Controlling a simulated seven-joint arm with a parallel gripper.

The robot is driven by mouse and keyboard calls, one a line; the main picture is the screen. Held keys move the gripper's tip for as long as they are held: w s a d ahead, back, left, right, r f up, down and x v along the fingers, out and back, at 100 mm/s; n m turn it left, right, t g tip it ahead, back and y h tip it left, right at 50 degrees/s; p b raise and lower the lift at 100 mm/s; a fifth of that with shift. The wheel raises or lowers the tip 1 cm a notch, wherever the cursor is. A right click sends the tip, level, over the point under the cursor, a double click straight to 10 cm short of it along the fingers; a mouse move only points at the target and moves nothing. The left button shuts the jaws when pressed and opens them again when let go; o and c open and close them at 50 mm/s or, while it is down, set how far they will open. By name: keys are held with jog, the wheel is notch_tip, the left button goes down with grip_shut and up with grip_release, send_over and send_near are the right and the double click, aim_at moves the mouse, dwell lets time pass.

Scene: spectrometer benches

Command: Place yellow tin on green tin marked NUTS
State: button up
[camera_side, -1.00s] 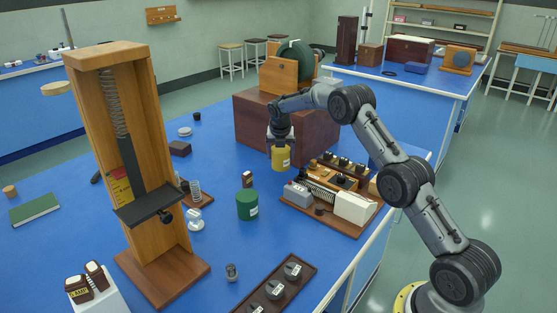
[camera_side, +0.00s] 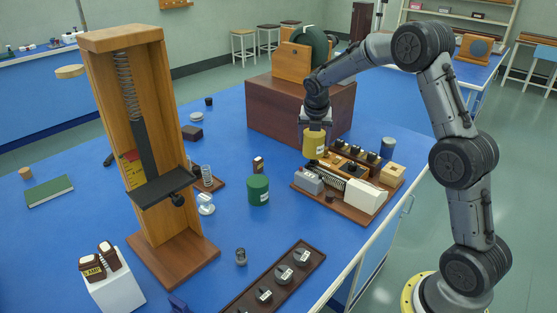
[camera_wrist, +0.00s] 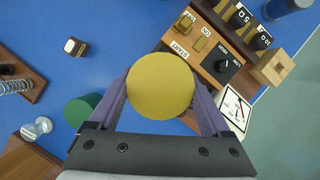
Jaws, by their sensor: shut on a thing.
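The yellow tin (camera_side: 314,144) is held upright in my gripper (camera_side: 315,128), above the far left part of the wooden instrument board in the side view. In the wrist view its round yellow top (camera_wrist: 160,86) sits between the two fingers of my gripper (camera_wrist: 160,92). The green tin (camera_side: 258,190) stands on the blue bench, to the left of and lower in the picture than the yellow tin. A pale label shows on its side, too small to read. The green tin also shows in the wrist view (camera_wrist: 80,110), partly hidden by my gripper.
The wooden instrument board (camera_side: 340,208) carries a meter, switches and knobs below and right of my gripper. A small dark block (camera_side: 258,164) stands behind the green tin. A large brown box (camera_side: 270,113) is behind. A tall wooden spring stand (camera_side: 168,252) rises at left.

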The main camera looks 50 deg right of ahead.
jog(key=s+a+r+n, duration=0.1)
jog(key=s+a+r, duration=0.25)
jog(key=a, duration=0.55)
jog(key=s+a+r+n, duration=0.1)
jog(key=s+a+r, duration=0.2)
jog(key=a+r, duration=0.35)
send_over(258, 181)
jog(key=shift+t, duration=0.4)
notch_tip(258, 181, down, 11)
jog(key=shift+f, duration=0.15)
jog(key=shift+w+f, duration=0.15)
jog(key=shift+f, duration=1.6)
jog(key=shift+f, duration=0.1)
jog(key=o, duration=1.3)
